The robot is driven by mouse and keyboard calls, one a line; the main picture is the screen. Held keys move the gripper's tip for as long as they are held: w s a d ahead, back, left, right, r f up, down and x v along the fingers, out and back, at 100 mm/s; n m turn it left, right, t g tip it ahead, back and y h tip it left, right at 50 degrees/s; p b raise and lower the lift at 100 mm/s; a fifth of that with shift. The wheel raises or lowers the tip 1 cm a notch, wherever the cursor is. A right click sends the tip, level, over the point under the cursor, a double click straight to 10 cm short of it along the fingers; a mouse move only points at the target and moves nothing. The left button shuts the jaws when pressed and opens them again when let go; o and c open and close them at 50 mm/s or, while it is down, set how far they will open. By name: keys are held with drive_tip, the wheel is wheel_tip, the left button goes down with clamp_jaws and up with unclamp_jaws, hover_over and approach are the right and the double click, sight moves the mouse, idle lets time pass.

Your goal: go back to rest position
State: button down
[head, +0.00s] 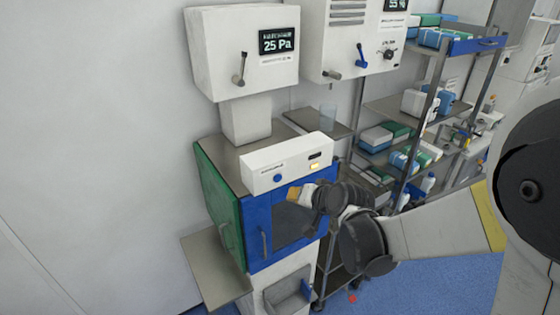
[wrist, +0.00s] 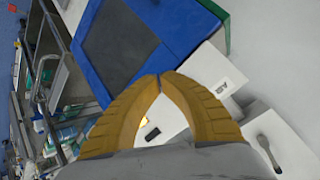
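My arm reaches in from the right in the head view. My gripper (head: 296,193) is in front of the blue cabinet front (head: 257,212), just below the white control box (head: 288,161) with its blue knob and lit yellow button. In the wrist view, the two yellow fingers of my gripper (wrist: 160,78) meet at their tips, with nothing visible between them. The blue front with its dark panel (wrist: 118,45) lies beyond the fingertips in that view. Whether the fingers touch anything is not clear.
A metal shelf rack (head: 412,104) with boxes and bottles stands to the right of the cabinet. A side shelf (head: 215,268) juts out at lower left. A wall unit reading 25 Pa (head: 243,55) is above. Blue floor (head: 430,290) shows at lower right.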

drive_tip(key=s+d+f+h+b, duration=0.1)
drive_tip(key=s+d+f+b, duration=0.4)
drive_tip(key=s+f+b, duration=0.2)
drive_tip(key=s+d+f+n+g+h+b, duration=0.1)
drive_tip(key=s+d+f+h+b, duration=0.1)
drive_tip(key=s+d+f+b, duration=0.4)
drive_tip(key=s+d+f+g+h+b, duration=0.1)
drive_tip(key=s+d+f+h+b, duration=0.1)
drive_tip(key=s+d+f+b, duration=0.3)
drive_tip(key=s+f+b, duration=0.3)
drive_tip(key=s+b, duration=0.4)
drive_tip(key=b, duration=0.3)
drive_tip(key=shift+s+d+n, duration=0.3)
drive_tip(key=shift+s+d, duration=0.1)
drive_tip(key=shift+f, duration=0.1)
idle(1.5)
